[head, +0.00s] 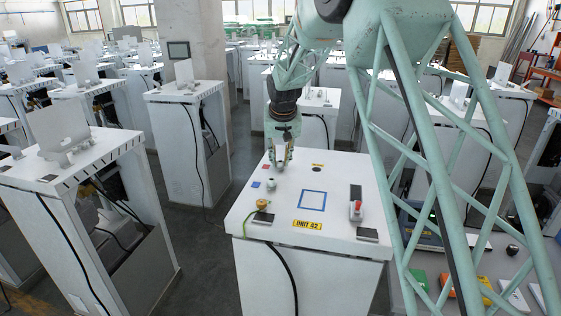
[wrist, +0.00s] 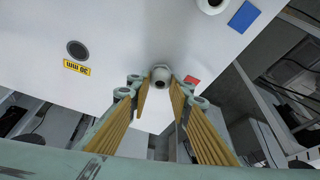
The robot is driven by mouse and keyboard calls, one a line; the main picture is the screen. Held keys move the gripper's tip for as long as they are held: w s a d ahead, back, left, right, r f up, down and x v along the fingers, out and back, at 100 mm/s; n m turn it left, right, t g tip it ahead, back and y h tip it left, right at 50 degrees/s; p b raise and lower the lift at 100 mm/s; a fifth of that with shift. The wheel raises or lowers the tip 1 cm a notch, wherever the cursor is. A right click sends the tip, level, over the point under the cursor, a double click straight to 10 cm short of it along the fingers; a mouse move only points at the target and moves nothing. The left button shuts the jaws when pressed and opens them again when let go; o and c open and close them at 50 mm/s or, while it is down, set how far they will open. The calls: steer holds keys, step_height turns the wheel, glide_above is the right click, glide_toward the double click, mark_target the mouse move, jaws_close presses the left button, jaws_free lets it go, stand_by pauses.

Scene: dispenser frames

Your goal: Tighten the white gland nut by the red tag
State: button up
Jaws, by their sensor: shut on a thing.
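The white gland nut (wrist: 161,74) stands on the white cabinet top beside the small red tag (wrist: 192,80). The red tag also shows in the head view (head: 266,168). My gripper (wrist: 160,92) points down at the nut, with its ribbed tan fingers on either side of it. The fingers are shut on the nut. In the head view my gripper (head: 280,165) is at the far left part of the cabinet top and hides the nut there.
A blue tag (head: 255,184) has another pale fitting (head: 271,185) beside it. Other cabinets stand around.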

steer(key=shift+a+f+m+h+b, duration=0.1)
steer(key=shift+m+h+b, duration=0.35)
steer(key=shift+m+b, duration=0.6)
steer(key=shift+a+m+h+b, duration=0.1)
steer(key=shift+m+h+b, duration=0.5)
steer(key=shift+m, duration=0.65)
steer(key=m+b, duration=0.1)
steer(key=m, duration=0.2)
steer(key=shift+g+h+b, duration=0.3)
steer(key=shift+h+b, duration=0.05)
steer(key=shift+w+a+m+g+h, duration=0.1)
steer(key=shift+m+g+h, duration=0.25)
steer(key=shift+m, duration=0.9)
steer(key=shift+m+g+h, duration=0.25)
steer(key=shift+m+h, duration=0.1)
steer(key=shift+m, duration=0.9)
steer(key=o, duration=0.8)
steer(key=shift+o, duration=0.2)
steer(key=v, duration=1.2)
